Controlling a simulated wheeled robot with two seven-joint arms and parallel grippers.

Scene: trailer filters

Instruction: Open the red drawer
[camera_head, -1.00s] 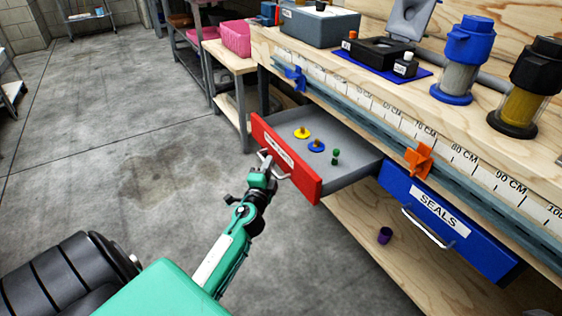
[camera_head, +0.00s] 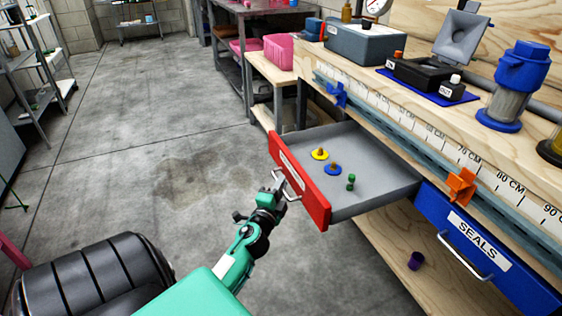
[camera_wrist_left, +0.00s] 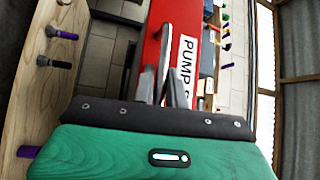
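The red drawer (camera_head: 301,179) stands pulled out from the workbench. A white label and a silver handle (camera_head: 288,183) are on its front. Its grey tray holds a yellow piece (camera_head: 320,154), a blue piece (camera_head: 333,169) and a green piece (camera_head: 351,182). My left gripper (camera_head: 279,186) is at the handle, its fingers closed around the bar. In the left wrist view the fingers (camera_wrist_left: 161,88) meet the handle (camera_wrist_left: 163,50) before the red front (camera_wrist_left: 153,50), whose label reads "PUMP"; the rest is hidden. My right gripper is not in view.
The blue "SEALS" drawer (camera_head: 485,250) is shut, right of the red one. Blue and orange clamps sit on the bench's ruler edge. The concrete floor (camera_head: 150,130) left of the drawer is clear.

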